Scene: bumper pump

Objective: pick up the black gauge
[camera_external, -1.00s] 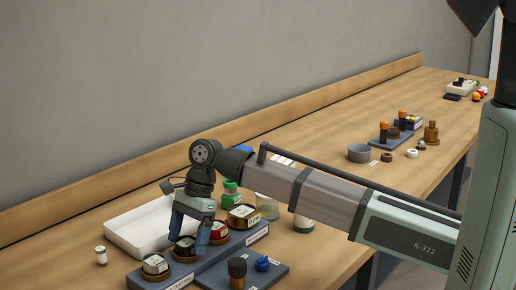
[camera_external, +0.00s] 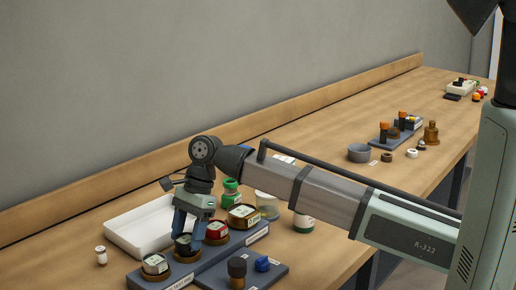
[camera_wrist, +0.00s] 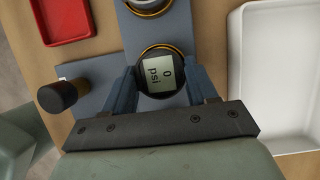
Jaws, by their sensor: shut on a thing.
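The black gauge (camera_wrist: 158,74), a round dark body with a pale face reading "0 psi", sits between the two fingers of my gripper (camera_wrist: 160,88) in the wrist view. My gripper is shut on it, one finger on each side. In the external view the gauge (camera_external: 184,241) is partly hidden by the fingers of my gripper (camera_external: 188,238). It is over a brass ring (camera_external: 186,256) on the grey-blue rack (camera_external: 206,262). A small gap below it is hard to judge.
Other round gauges stand on the rack, one at the near left (camera_external: 155,264) and one at the right (camera_external: 242,215). A white tray (camera_external: 120,238) lies behind. A dark knob (camera_wrist: 58,97) and a red tray (camera_wrist: 66,20) are left in the wrist view.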

